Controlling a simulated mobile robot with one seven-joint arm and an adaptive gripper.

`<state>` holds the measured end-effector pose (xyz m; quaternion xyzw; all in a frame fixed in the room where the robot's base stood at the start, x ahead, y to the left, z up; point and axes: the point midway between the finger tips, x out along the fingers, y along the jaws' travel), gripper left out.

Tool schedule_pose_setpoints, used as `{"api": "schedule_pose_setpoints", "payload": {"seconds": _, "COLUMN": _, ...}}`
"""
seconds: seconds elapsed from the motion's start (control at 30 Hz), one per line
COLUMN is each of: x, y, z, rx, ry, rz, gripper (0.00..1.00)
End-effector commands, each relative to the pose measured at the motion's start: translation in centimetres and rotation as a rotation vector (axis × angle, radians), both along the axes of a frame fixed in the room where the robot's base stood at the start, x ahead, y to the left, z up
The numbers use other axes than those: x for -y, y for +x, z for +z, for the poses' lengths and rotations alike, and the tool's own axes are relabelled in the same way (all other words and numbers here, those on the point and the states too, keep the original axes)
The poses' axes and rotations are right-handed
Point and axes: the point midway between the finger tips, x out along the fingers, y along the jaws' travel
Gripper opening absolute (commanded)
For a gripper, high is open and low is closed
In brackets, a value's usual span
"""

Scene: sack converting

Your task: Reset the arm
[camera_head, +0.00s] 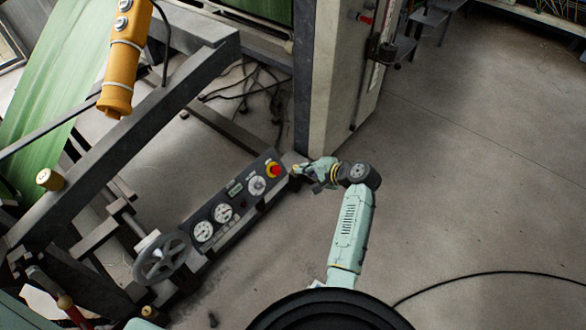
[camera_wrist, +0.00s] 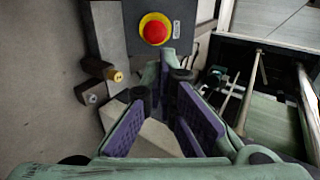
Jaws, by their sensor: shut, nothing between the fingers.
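My arm reaches up from the bottom of the head view and bends left at its dark joint. My gripper (camera_head: 300,169) is beside the right end of a dark control panel (camera_head: 215,212). In the wrist view my gripper (camera_wrist: 163,88) shows purple-padded fingers, shut with nothing held. A red mushroom button (camera_head: 273,169) on a yellow ring sits at that panel end. In the wrist view the red button (camera_wrist: 155,31) is just beyond the fingertips. I cannot tell whether the fingers touch the panel.
The panel also carries a dial (camera_head: 257,186) and gauges. A handwheel (camera_head: 162,258) stands at its lower left. A pale cabinet (camera_head: 335,80) rises behind my gripper. An orange pendant (camera_head: 122,65) hangs upper left. A cable (camera_head: 480,274) crosses the otherwise clear floor at right.

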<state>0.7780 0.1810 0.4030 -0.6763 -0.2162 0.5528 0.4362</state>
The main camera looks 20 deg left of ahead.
Motion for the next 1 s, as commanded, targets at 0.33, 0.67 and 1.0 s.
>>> {"api": "schedule_pose_setpoints", "payload": {"seconds": 0.33, "x": 1.8, "y": -0.6, "z": 1.3, "rx": -0.001, "ry": 0.000, "rz": -0.001, "gripper": 0.00}}
{"api": "schedule_pose_setpoints", "payload": {"seconds": 0.67, "x": 4.1, "y": 2.7, "z": 6.7, "rx": 0.260, "ry": -0.183, "rz": -0.044, "gripper": 0.00}}
{"api": "schedule_pose_setpoints", "payload": {"seconds": 1.0, "x": 14.3, "y": 5.2, "z": 29.6, "rx": 0.993, "ry": -0.779, "rz": -0.312, "gripper": 0.00}}
